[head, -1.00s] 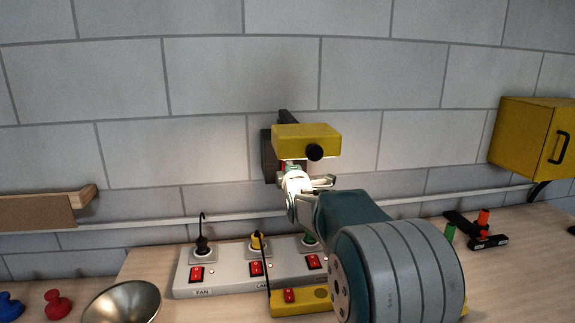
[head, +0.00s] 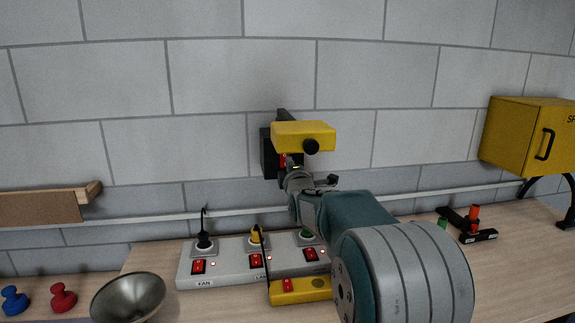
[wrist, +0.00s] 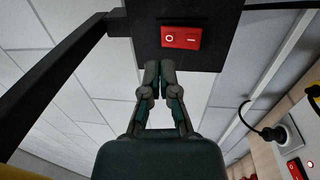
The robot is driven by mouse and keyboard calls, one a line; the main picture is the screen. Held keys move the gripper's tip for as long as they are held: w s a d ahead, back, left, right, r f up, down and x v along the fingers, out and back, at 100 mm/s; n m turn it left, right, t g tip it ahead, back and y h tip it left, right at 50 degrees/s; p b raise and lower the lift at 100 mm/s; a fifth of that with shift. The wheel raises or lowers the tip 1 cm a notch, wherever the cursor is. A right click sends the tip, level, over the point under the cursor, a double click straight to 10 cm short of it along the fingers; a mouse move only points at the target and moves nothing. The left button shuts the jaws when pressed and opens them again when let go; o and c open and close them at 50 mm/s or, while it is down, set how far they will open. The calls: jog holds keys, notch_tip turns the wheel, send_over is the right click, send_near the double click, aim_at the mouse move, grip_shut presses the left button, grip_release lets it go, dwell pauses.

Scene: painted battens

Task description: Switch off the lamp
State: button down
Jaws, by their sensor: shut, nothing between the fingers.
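The lamp has a yellow head (head: 303,135) on a black wall plate (head: 267,155). A red rocker switch (wrist: 181,37) marked O and I sits on the plate in the wrist view; I cannot tell for sure which side is pressed in. No glow shows on the wall around the lamp. My gripper (wrist: 158,66) is shut and empty, its fingertips just below and left of the switch. In the head view my gripper (head: 292,170) is at the plate, under the lamp head, and partly hides the switch.
A grey power strip (head: 230,280) with red switches and black, yellow and green plugs lies below. A yellow box (head: 287,291) with a red switch is before it.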

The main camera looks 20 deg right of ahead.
jog(key=r+v, duration=0.1)
jog(key=v, duration=0.7)
jog(key=shift+s+d+r, duration=0.25)
jog(key=shift+s+r, duration=0.15)
jog(key=shift+d, duration=0.15)
jog(key=s+a+f+m+g+y, duration=0.1)
jog(key=s+a+f+m+g, duration=0.3)
jog(key=s, duration=0.7)
jog(key=s+a+f+m+g+y, duration=0.1)
jog(key=s+a+f+m+g, duration=0.4)
jog(key=s, duration=0.6)
jog(key=s+a+f+m+g+y, duration=0.1)
jog(key=s+a+f+m+g, duration=0.3)
jog(key=s, duration=0.8)
notch_tip(320, 180, down, 3)
jog(key=m, duration=0.2)
jog(key=shift+a+r+m+y, duration=0.2)
jog(key=shift+r+m+y, duration=0.05)
jog(key=shift+m+y, duration=0.15)
